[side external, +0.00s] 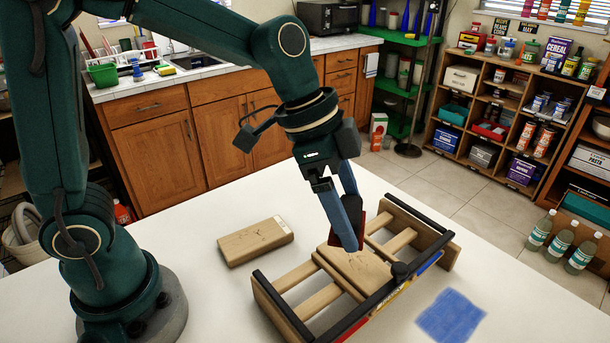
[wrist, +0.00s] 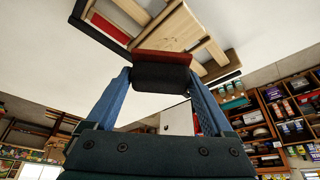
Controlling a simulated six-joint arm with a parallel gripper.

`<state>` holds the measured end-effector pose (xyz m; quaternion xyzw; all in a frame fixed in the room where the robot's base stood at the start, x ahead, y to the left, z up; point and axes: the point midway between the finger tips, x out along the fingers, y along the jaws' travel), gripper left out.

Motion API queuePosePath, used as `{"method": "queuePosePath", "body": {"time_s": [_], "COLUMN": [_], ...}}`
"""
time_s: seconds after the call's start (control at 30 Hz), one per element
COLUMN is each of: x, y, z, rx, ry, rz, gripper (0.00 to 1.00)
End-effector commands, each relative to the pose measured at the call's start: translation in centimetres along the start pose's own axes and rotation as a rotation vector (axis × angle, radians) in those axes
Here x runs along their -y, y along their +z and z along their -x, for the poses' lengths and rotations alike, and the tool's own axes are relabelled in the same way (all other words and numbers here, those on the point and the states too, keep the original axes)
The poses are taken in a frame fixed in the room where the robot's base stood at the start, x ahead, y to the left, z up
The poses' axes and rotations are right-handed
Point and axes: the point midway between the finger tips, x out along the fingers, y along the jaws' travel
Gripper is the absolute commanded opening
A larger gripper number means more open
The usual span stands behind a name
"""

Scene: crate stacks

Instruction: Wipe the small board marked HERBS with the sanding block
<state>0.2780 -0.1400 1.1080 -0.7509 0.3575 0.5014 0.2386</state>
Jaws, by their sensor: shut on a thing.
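My gripper (side external: 352,240) is shut on the sanding block (wrist: 161,72), a dark block with a red face; its red part also shows beside the blue fingers in the side view (side external: 377,224). The wrist view shows the block between the fingertips (wrist: 161,82). A light wooden board (side external: 352,270) with dark marks lies in the middle of a slatted wooden rack, under the block. I cannot tell whether block and board touch. A second wooden piece (side external: 255,242) with dark marks and a pale end lies on the table left of the rack. No HERBS lettering is readable.
The rack (side external: 281,310) has black rails and coloured labels on its near side. A blue patch (side external: 450,316) lies on the white table (side external: 205,312) to its right. The table is clear at the front left. Shelves and bottles stand beyond the table.

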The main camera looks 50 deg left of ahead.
Motion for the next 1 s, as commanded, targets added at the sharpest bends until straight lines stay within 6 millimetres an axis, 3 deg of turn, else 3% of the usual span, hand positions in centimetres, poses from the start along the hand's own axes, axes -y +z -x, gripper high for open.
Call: {"method": "queuePosePath", "body": {"time_s": [0.73,0.77,0.8,1.0], "x": [-0.4,-0.1,0.5,1.9], "y": [2.7,2.3,2.0,1.1], "z": [-6.8,-7.1,-6.8,-7.5], "rx": [-0.003,-0.011,-0.012,-0.008], "ry": [0.015,0.015,0.007,0.007], "rz": [0.001,-0.001,-0.002,-0.001], "gripper": [0.34,0.35,0.26,0.26]}}
